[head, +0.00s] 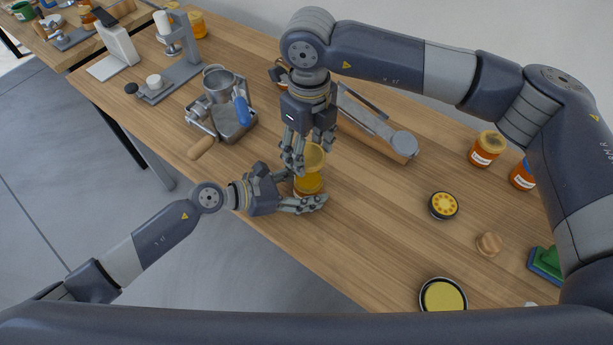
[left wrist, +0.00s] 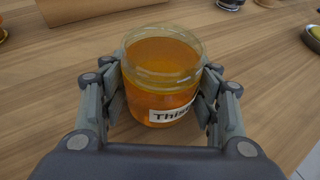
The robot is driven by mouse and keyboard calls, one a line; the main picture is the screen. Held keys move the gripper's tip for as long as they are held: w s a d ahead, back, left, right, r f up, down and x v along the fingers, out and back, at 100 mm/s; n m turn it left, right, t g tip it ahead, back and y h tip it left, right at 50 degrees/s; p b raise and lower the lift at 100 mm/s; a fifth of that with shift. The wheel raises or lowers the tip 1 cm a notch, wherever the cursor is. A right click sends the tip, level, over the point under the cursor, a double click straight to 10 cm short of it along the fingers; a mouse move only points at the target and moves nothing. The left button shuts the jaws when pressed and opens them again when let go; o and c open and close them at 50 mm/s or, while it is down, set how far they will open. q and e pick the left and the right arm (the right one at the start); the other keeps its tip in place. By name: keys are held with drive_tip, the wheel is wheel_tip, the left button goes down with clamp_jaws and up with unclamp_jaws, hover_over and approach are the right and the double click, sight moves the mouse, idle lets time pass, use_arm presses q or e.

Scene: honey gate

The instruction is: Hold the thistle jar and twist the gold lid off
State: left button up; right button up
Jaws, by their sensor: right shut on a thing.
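The thistle jar (left wrist: 160,95) is a glass jar of amber honey with a white label that reads "Thist". It stands upright on the table, and its glass rim is bare in the left wrist view. The jar also shows in the head view (head: 308,184). My left gripper (left wrist: 162,98) has its fingers against both sides of the jar, shut on it. The gold lid (head: 315,155) is a round gold disc at the fingertips of my right gripper (head: 305,160), which is shut on it above the jar. The fingers partly hide the lid.
A metal clamp stand with a pot (head: 220,85) and wooden handle is left of the jar. A round sunflower tin (head: 443,205), a wooden knob (head: 488,244) and honey jars (head: 487,148) are further right.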

use_arm(q)
drive_tip(key=shift+c, duration=0.6)
drive_tip(key=o, duration=0.7)
drive_tip(key=shift+o, duration=0.2)
drive_tip(key=o, duration=0.4)
drive_tip(key=shift+o, duration=0.4)
